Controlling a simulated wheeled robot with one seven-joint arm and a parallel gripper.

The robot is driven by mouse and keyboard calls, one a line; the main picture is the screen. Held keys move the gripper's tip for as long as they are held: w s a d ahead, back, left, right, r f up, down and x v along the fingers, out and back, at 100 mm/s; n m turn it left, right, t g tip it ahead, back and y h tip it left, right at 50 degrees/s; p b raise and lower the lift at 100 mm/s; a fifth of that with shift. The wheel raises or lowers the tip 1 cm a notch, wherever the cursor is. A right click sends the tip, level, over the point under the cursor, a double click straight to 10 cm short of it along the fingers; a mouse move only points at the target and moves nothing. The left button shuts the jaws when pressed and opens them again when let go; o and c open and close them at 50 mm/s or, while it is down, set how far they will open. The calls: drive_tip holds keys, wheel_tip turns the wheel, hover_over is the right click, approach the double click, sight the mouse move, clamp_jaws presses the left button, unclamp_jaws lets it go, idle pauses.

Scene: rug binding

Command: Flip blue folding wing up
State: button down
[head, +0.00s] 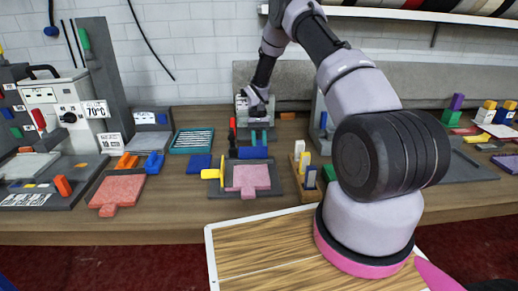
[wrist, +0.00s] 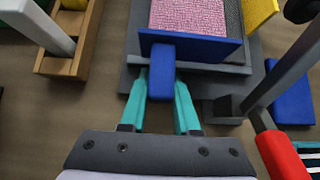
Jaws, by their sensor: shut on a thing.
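The blue folding wing (head: 253,152) is at the far edge of a dark grey board (head: 277,187), behind a pink rug piece (head: 247,177). In the wrist view the wing (wrist: 205,48) looks like a plate standing up from the board; its exact angle is hard to tell. My gripper (head: 259,137) reaches down from behind it. In the wrist view the teal fingers of my gripper (wrist: 161,88) are shut on the wing's blue tab (wrist: 161,62), one on each side. A yellow wing (head: 214,173) is at the board's left.
A wooden holder (head: 304,186) with upright blocks stands close right of the board. A red-handled tool (wrist: 283,155) and grey post (wrist: 290,65) are close to my gripper. A blue block (head: 199,164) lies left of the board. Bare table shows in front.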

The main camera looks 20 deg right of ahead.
drive_tip(key=shift+f, duration=0.1)
idle(0.3)
drive_tip(key=c, duration=0.6)
unclamp_jaws()
drive_tip(key=shift+c, duration=0.2)
drive_tip(key=v, duration=0.7)
drive_tip(key=shift+w, duration=0.2)
drive_tip(key=shift+r, duration=0.2)
